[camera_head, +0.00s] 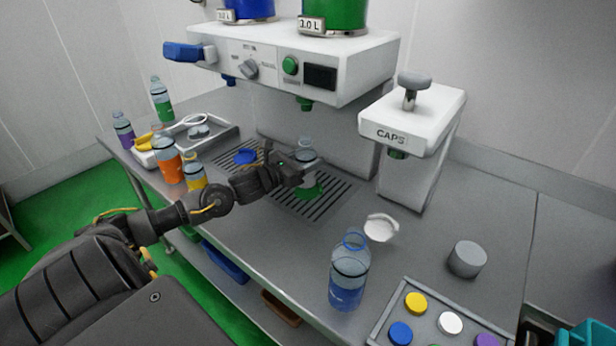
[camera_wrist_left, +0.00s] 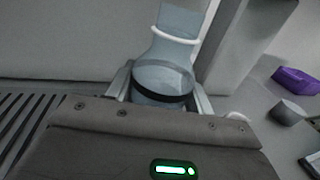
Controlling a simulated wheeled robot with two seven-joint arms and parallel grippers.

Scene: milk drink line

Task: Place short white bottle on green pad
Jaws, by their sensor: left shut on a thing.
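The short white bottle (camera_head: 305,156) is a clear bottle with a pale label, upright under the dispenser at the green pad (camera_head: 308,193). The pad lies on the slotted drip grate, and the bottle hides part of it. My left gripper (camera_head: 296,172) is shut on the bottle from the left. In the left wrist view the bottle (camera_wrist_left: 166,62) stands between the two fingers, with a white neck ring and a dark band. I cannot tell whether its base touches the pad. My right gripper is not in view.
A dispenser (camera_head: 345,52) hangs above the grate, with a caps press (camera_head: 415,112) to its right. A blue-labelled bottle (camera_head: 348,275), a white ring-like holder (camera_head: 380,228) and a grey cylinder (camera_head: 466,259) stand in front. Several bottles and a tray (camera_head: 222,139) are at left.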

